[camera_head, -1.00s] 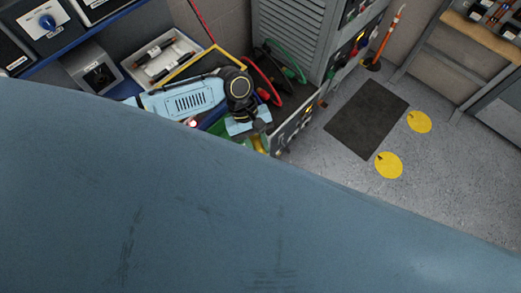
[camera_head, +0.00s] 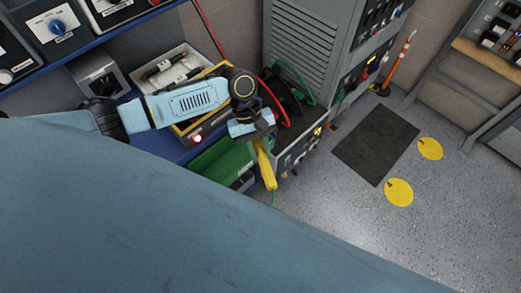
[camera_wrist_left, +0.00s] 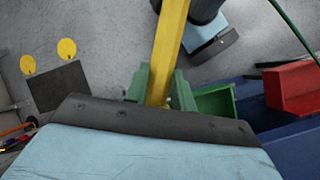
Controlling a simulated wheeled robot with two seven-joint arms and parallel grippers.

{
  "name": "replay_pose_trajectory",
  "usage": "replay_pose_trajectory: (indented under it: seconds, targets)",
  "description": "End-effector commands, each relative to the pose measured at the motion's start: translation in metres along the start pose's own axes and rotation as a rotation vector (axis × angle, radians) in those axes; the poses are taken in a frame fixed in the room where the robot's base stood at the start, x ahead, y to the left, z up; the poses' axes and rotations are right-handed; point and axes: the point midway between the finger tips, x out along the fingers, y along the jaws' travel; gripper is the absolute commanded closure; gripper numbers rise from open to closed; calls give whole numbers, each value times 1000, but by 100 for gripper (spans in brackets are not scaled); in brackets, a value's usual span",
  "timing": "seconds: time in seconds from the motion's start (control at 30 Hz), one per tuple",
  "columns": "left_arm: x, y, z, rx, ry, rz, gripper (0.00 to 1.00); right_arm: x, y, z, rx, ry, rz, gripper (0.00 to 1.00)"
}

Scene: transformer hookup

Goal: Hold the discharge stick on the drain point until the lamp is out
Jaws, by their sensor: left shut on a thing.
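My left gripper (camera_head: 257,134) is shut on the yellow discharge stick (camera_head: 265,168), which slants down past the right end of a green tray (camera_head: 222,160). In the left wrist view the stick (camera_wrist_left: 168,45) runs away from the gripper (camera_wrist_left: 158,98), with green pieces on both sides of it. The lamp (camera_head: 197,139) glows red on the front of a yellow-edged box (camera_head: 187,130). The drain point cannot be made out, nor whether the stick touches anything. My right gripper is not in view.
A grey cabinet (camera_head: 305,45) stands behind, with red and green cables beside it. A dark mat (camera_head: 375,145) and yellow discs (camera_head: 399,192) lie on the clear floor to the right. A red block (camera_wrist_left: 293,90) shows in the left wrist view.

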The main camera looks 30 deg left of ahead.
Motion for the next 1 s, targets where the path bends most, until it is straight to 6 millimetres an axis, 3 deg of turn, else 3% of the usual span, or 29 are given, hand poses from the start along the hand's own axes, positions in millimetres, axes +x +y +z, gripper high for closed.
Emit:
replay_pose_trajectory:
  seconds: [1.0]
  targets:
    - [-4,0,-8,0,1,0,98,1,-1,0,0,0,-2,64]
